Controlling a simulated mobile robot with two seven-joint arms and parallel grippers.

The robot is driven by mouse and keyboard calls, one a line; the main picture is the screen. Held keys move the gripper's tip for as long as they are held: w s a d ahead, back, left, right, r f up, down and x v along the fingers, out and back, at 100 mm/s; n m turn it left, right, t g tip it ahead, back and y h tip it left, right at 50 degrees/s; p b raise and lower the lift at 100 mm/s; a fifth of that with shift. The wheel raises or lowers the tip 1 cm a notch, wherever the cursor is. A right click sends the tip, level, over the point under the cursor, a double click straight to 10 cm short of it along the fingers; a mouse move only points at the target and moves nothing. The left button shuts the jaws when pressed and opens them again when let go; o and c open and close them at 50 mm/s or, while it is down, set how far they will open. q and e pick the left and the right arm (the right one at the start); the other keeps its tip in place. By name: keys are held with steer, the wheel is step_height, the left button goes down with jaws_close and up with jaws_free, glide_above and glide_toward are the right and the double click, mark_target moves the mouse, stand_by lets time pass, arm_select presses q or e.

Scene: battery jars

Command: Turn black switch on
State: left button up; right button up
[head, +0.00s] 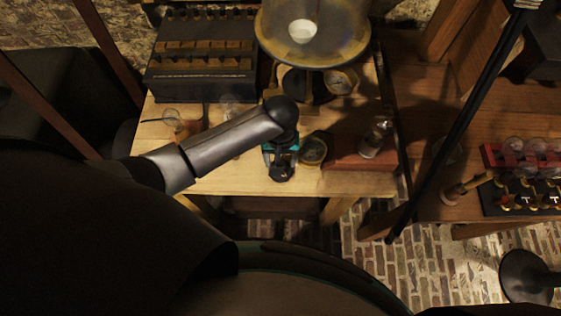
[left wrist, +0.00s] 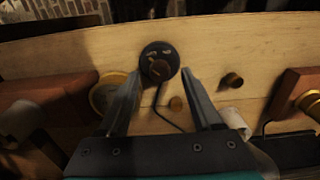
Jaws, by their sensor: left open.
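The black switch (left wrist: 160,60) is a small round dark disc with a brownish knob and pale markings. It sits on the pale wooden table near an edge, with a dark cord running from it. My left gripper (left wrist: 161,76) is open, its two fingers pointing at the switch, one on each side of it in the left wrist view. Contact cannot be told. In the head view my left gripper (head: 281,166) points down over the front part of the table, and the dark shapes there are hard to tell apart. My right gripper is not seen.
A brass dial (head: 313,150) lies close to the right of my left gripper, and a glass jar (head: 376,138) stands beyond it on a wooden block. A large glass globe (head: 313,30) and a dark box (head: 203,73) stand behind. The table's front edge is near.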

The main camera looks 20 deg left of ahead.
arm_select(q)
steer(key=shift+f, duration=0.8)
steer(key=shift+c, duration=0.2)
jaws_close()
